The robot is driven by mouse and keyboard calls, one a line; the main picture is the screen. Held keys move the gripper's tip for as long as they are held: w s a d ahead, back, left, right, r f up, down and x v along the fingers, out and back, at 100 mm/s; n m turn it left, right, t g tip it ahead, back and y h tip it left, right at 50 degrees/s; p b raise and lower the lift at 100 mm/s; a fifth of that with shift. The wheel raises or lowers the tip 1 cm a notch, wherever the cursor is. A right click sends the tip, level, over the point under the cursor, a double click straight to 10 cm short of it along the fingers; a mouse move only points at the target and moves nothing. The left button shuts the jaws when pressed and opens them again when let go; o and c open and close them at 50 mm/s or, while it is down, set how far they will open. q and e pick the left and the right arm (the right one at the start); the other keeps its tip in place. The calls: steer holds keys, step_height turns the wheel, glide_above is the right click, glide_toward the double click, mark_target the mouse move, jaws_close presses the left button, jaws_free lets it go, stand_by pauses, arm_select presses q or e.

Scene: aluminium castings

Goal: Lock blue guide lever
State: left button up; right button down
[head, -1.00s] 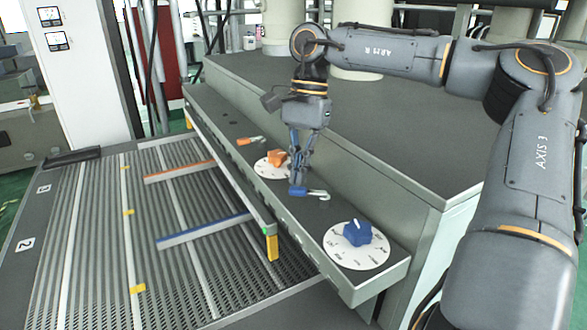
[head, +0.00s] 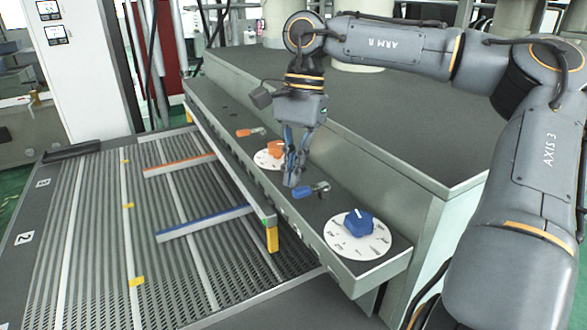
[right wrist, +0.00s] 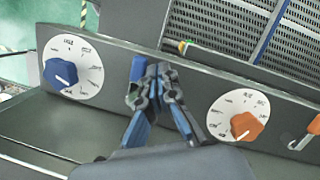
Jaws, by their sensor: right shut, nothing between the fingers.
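The blue guide lever (head: 304,192) sits on the grey control ledge (head: 322,216), between the two dials. It has a blue handle and a pale metal end on its right. My right gripper (head: 291,182) points down just left of the blue handle, shut and empty. In the right wrist view the fingertips (right wrist: 156,74) are close beside the blue lever (right wrist: 138,68), which is partly hidden; I cannot tell whether they touch. The blue guide bar (head: 204,224) lies across the conveyor. My left gripper is out of view.
A white dial with a blue knob (head: 358,222) is at the ledge's near end. An orange knob (head: 275,149) on its dial and an orange lever (head: 250,132) are farther along. The ledge stands against a tall grey cabinet (head: 400,150).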

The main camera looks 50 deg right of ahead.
steer(key=shift+a, duration=0.1)
stand_by(0.5)
steer(key=v, duration=1.2)
stand_by(0.4)
